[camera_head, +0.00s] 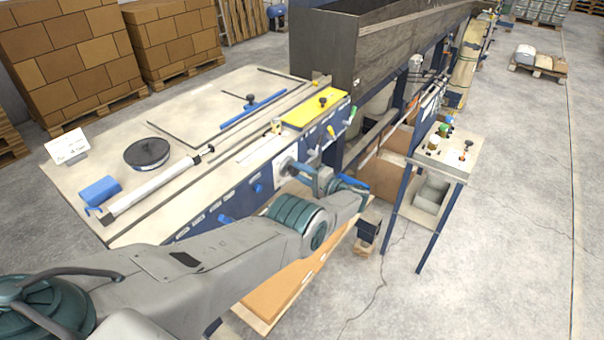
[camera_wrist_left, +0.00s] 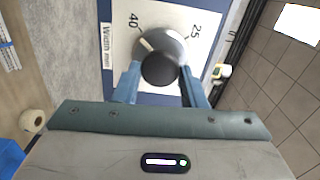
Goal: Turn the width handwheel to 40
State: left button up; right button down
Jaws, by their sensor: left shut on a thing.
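The width handwheel (camera_wrist_left: 172,45) is a grey round knob with a dark centre on a white dial plate (camera_wrist_left: 127,12) in the left wrist view. The plate reads 40 at upper left and 25 at right, beside a "Width mm" label (camera_wrist_left: 107,46). A pale mark on the knob points up-left, toward the 40. My left gripper (camera_wrist_left: 160,72) is shut on the handwheel, one blue finger on each side. In the head view the left gripper (camera_head: 305,177) is at the machine's blue front panel, and it largely hides the wheel. My right gripper is not in view.
The machine table (camera_head: 190,105) carries a black disc (camera_head: 147,153), a white roller (camera_head: 155,190) and a yellow plate (camera_head: 314,111). A control stand (camera_head: 446,155) stands right of my left arm. Open floor (camera_head: 500,260) lies at the right.

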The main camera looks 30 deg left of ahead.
pick_arm(q)
jog(key=shift+s+f+m, duration=0.1)
jog(key=shift+f+m, duration=0.05)
jog(key=shift+m, duration=0.45)
dwell(0.3)
jog(key=o, duration=1)
jog(key=shift+d, duration=0.1)
jog(key=d, duration=0.3)
jog(key=s+d, duration=0.1)
jog(key=d, duration=0.6)
jog(key=shift+s+d+b, duration=0.25)
jog(key=shift+b, duration=0.05)
